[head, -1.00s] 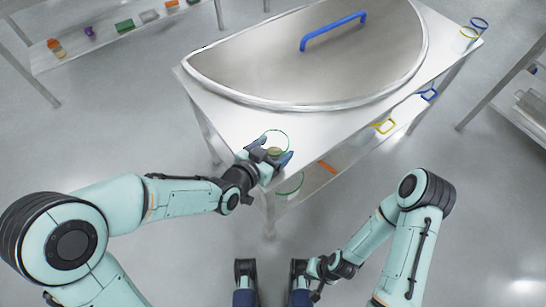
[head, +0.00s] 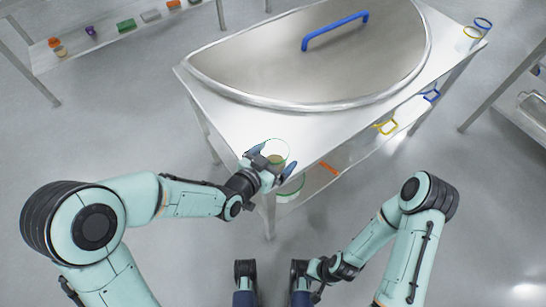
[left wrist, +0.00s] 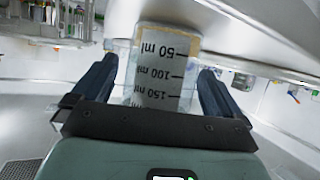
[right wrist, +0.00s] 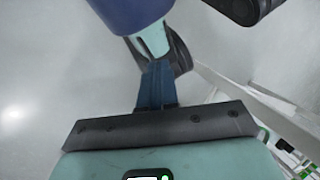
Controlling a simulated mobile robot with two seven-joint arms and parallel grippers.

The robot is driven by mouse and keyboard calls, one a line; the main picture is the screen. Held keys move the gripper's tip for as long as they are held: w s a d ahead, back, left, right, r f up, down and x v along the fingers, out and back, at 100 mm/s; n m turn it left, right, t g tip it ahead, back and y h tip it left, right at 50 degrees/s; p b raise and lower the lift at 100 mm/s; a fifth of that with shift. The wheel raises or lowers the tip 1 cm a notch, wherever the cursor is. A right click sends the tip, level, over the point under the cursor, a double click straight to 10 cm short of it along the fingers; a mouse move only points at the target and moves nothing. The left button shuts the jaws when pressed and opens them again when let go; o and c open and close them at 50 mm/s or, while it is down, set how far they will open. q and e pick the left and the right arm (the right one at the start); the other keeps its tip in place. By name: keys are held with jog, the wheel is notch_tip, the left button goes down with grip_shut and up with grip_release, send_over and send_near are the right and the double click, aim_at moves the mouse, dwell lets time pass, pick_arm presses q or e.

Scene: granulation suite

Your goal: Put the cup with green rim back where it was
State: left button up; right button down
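The cup with green rim (head: 277,158) is a clear measuring cup with a little tan material in its bottom. My left gripper (head: 272,162) is shut around its sides, near the table's front left corner. In the left wrist view the cup (left wrist: 162,75) stands between the two blue fingers, its ml scale upside down in the picture. I cannot tell whether its base touches the tabletop (head: 232,112). My right gripper (right wrist: 157,85) is empty and its fingers are together; it hangs low in front of the table.
A large lidded vessel with a blue handle (head: 335,31) fills most of the table. Cups with blue rim (head: 482,23) and yellow rim (head: 470,34) stand at the far right corner. Below are a green-edged item (head: 290,189), a yellow handle (head: 386,127) and an orange strip (head: 328,168).

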pick_arm(q)
jog(key=shift+r, duration=0.15)
jog(key=shift+s+a+r, duration=0.15)
jog(key=v, duration=0.5)
jog(key=shift+s+a+p, duration=0.15)
jog(key=shift+p, duration=0.2)
jog(key=b+v, duration=0.6)
jog(key=b, duration=0.2)
jog(key=shift+b, duration=0.35)
pick_arm(e)
jog(key=w+d+f+t+h, duration=0.1)
jog(key=w+d+f+t, duration=0.2)
jog(key=w+f, duration=0.6)
jog(key=shift+w+d+m+h, duration=0.4)
jog(key=shift+w+d, duration=0.35)
jog(key=shift+d, duration=0.4)
pick_arm(q)
jog(key=shift+s, duration=0.1)
pick_arm(e)
jog(key=shift+f, duration=0.1)
